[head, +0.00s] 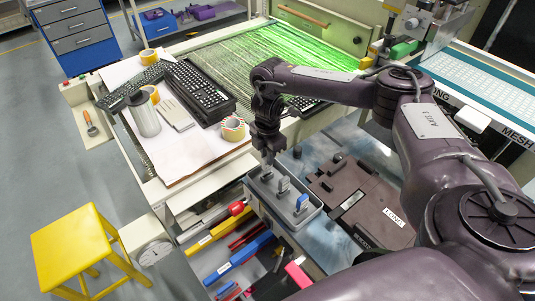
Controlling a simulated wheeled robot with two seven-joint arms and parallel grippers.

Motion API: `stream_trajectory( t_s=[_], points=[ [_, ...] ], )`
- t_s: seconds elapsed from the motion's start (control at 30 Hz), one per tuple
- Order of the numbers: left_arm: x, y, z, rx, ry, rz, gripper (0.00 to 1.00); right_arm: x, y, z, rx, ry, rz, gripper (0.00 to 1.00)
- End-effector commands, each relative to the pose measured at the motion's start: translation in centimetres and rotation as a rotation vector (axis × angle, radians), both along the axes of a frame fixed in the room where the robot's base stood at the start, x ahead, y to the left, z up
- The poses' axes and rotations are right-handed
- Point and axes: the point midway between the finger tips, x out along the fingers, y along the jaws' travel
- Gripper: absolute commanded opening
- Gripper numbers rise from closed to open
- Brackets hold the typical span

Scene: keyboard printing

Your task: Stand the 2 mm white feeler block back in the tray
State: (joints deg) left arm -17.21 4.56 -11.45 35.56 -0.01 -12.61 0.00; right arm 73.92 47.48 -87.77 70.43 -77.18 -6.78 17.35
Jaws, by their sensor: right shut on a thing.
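A small grey tray (312,214) stands at the near edge of the worktop, with a grey block (283,184) and a blue block (302,202) upright in it. My right gripper (267,157) points down over the tray's far left end. It is shut on a small pale piece, which looks like the white feeler block (267,160). The fingers hide much of it, and I cannot tell whether its foot touches the tray. Another small block (266,175) shows just below the fingers. My left gripper is not in view.
A dark fixture plate (352,203) lies right of the tray. Keyboards (198,92), tape rolls (233,128) and a metal cylinder (144,115) occupy the table to the left. An open drawer with coloured tools (238,259) lies below the tray. A yellow stool (72,247) stands at lower left.

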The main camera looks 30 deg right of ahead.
Motion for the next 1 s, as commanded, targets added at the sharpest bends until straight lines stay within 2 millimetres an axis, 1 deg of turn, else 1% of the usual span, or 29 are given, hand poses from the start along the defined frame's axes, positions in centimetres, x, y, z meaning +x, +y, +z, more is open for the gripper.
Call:
stream_trajectory(
  t_s=[0.67,0.7,0.8,0.87,0.9,1.0],
  points=[
    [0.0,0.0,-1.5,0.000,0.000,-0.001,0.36,0.0,0.0,-2.4,0.000,-0.001,-0.001,0.00],
    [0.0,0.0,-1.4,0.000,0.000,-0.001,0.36,0.0,0.0,-2.3,0.000,-0.001,-0.001,0.18],
    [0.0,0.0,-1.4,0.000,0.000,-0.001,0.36,0.0,0.0,-2.3,0.000,-0.001,0.000,0.31],
    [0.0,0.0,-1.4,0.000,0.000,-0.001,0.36,0.0,0.0,-2.3,0.000,-0.001,0.000,0.39],
    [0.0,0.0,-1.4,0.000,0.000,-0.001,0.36,0.0,0.0,-2.3,0.000,0.000,0.000,0.41],
    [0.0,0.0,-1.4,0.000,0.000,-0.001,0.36,0.0,0.0,-2.3,0.000,0.000,0.000,0.41]
  ],
)
